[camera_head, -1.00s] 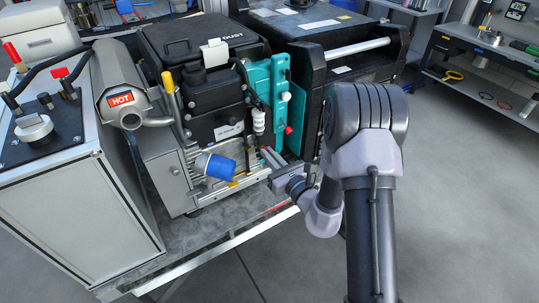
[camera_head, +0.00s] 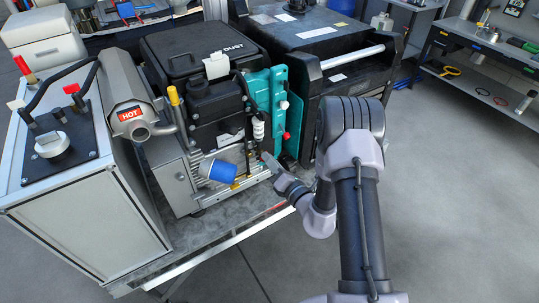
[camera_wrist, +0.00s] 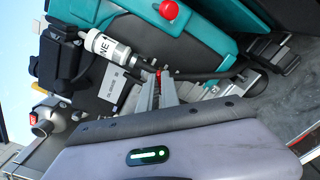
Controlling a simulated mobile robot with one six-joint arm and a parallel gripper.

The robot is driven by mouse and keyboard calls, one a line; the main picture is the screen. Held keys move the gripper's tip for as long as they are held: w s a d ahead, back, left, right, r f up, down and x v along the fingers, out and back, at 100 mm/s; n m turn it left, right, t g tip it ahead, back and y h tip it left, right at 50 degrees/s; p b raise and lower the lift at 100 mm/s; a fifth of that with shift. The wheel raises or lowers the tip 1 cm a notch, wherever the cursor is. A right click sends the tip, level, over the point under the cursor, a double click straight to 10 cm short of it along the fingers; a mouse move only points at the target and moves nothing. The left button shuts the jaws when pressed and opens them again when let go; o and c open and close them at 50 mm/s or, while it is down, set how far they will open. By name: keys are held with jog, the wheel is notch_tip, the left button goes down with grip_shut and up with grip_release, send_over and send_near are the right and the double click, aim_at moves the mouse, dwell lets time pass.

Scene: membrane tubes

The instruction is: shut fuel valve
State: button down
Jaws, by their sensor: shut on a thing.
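My gripper (camera_head: 266,157) reaches in from the right at the front of the engine, below the white inline cylinder (camera_head: 258,128). In the wrist view its two narrow fingers (camera_wrist: 158,80) are close together on a small red piece (camera_wrist: 158,73), which looks like the fuel valve's handle. The fingers hide most of it, and I cannot tell how far it is turned. A black hose runs from the white cylinder (camera_wrist: 107,46) past the fingertips. The valve body is not clearly visible in the head view.
A teal panel (camera_head: 279,90) with a red knob (camera_wrist: 169,10) stands close to the gripper. The muffler marked HOT (camera_head: 128,90) and a grey panel box (camera_head: 95,220) are farther left. A black case (camera_head: 345,80) is at right.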

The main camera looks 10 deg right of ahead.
jog(key=shift+f+m+p, duration=0.15)
jog(key=shift+m+p, duration=2.05)
jog(key=shift+m, duration=1.9)
jog(key=c, duration=1.6)
grip_release()
jog(key=v, duration=1.7)
jog(key=shift+s+d+p, duration=0.1)
jog(key=shift+s+p, duration=0.1)
jog(key=shift+p, duration=0.2)
